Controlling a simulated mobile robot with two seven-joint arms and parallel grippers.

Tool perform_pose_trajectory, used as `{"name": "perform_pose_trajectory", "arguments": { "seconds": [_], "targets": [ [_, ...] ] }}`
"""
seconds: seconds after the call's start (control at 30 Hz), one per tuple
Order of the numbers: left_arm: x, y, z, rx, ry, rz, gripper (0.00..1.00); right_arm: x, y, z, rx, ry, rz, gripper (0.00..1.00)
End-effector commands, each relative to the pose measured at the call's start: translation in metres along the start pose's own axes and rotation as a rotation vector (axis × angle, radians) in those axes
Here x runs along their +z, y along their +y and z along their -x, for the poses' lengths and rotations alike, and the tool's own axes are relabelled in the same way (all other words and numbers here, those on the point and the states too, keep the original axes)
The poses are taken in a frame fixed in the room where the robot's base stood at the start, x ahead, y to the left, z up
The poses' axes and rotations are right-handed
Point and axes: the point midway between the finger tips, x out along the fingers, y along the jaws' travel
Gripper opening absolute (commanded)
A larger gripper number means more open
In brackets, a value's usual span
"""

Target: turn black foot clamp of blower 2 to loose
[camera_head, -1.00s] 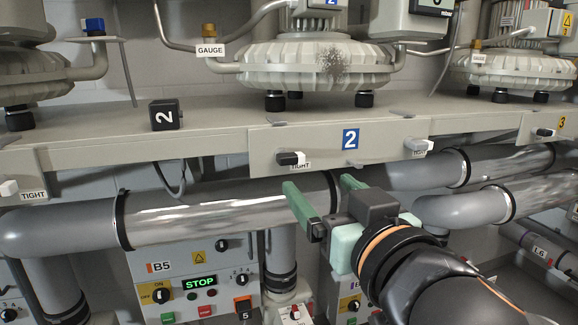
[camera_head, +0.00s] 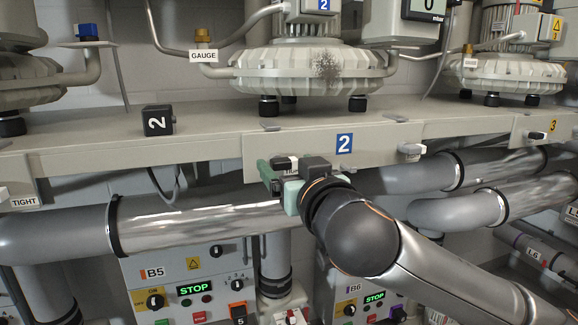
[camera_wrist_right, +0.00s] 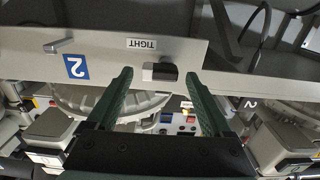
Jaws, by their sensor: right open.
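Blower 2 (camera_head: 310,70) stands on the shelf, with a blue "2" plate (camera_head: 344,143) on the panel below it. The black foot clamp (camera_head: 284,163) is on the left part of that panel; it shows in the right wrist view (camera_wrist_right: 160,72) as a short dark bar beside an upside-down TIGHT label (camera_wrist_right: 141,43). My right gripper (camera_head: 275,172) is open in front of it. In the right wrist view its green fingers (camera_wrist_right: 159,75) stand on either side of the clamp, with gaps visible; contact does not show. My left gripper is out of view.
A pale clamp (camera_head: 411,149) sits on the panel's right end. A black block marked 2 (camera_head: 158,120) stands on the shelf. Large grey pipes (camera_head: 190,220) run below the panel, close to my right arm. Control box B5 (camera_head: 190,285) is lower down.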

Motion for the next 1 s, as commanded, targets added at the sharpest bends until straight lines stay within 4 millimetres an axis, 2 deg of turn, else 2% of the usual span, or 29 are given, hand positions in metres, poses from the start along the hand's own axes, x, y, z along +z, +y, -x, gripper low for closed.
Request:
{"name": "perform_pose_trajectory", "arguments": {
  "seconds": [0.07,0.17,0.83,1.0],
  "targets": [
    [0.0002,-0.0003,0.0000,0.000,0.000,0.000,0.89,0.0000,-0.0003,0.0002,0.000,0.000,0.000,0.85],
    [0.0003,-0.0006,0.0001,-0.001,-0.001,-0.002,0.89,0.0000,-0.0003,0.0003,0.000,0.000,0.000,0.75],
    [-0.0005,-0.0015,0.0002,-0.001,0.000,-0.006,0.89,0.0003,-0.0003,0.0005,-0.001,-0.001,0.000,0.00],
    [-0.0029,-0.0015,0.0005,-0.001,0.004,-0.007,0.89,0.0000,-0.0003,0.0005,-0.001,-0.001,0.007,0.00]
  ]
}}
